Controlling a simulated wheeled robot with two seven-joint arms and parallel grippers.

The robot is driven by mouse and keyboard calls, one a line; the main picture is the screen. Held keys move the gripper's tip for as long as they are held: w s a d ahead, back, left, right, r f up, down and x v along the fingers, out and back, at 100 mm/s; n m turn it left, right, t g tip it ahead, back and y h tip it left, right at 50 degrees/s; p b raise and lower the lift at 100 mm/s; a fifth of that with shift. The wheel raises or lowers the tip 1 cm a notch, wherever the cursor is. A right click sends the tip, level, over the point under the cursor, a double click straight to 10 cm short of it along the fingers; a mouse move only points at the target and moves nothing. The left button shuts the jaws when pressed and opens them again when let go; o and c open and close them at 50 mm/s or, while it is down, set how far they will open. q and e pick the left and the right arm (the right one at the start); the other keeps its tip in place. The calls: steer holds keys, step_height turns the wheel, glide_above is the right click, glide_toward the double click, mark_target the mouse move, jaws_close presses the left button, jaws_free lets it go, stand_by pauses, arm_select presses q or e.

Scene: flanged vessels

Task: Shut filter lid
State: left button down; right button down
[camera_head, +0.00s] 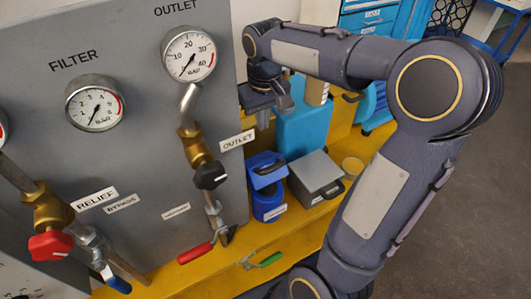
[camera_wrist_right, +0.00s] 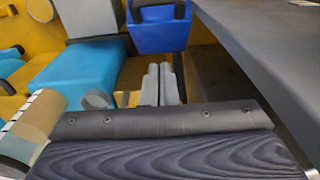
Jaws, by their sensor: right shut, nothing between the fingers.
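A small blue vessel (camera_head: 268,206) with a blue top part (camera_head: 266,172) stands on the yellow bench beside the grey panel. A dark bar or handle shows at its top, and its label is too small to read. I cannot tell for certain whether this is the filter, or how far its lid is open. Blue with a dark handle (camera_wrist_right: 160,34) also shows at the top of the right wrist view. My right gripper (camera_head: 264,118) is above and behind the vessel, close to the panel's edge, apart from it. Its fingers (camera_wrist_right: 160,84) are together and empty. My left gripper is out of view.
A grey box (camera_head: 316,174) with a dark handle stands right of the vessel. A larger light-blue container (camera_head: 302,132) stands behind. Floor at right is clear.

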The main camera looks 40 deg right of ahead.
glide_above(266, 163)
steer(key=w, duration=0.2)
step_height(266, 163, down, 9)
steer(key=shift+d+r, duration=0.15)
steer(key=shift+r, duration=0.05)
steer(key=shift+s+f+p, duration=0.2)
steer(key=shift+s+p, duration=0.15)
steer(key=shift+s, duration=0.9)
steer(key=shift+s+a+f, duration=0.1)
steer(key=shift+s+a, duration=0.1)
steer(key=shift+s, duration=0.15)
steer(key=shift+s+f, duration=0.15)
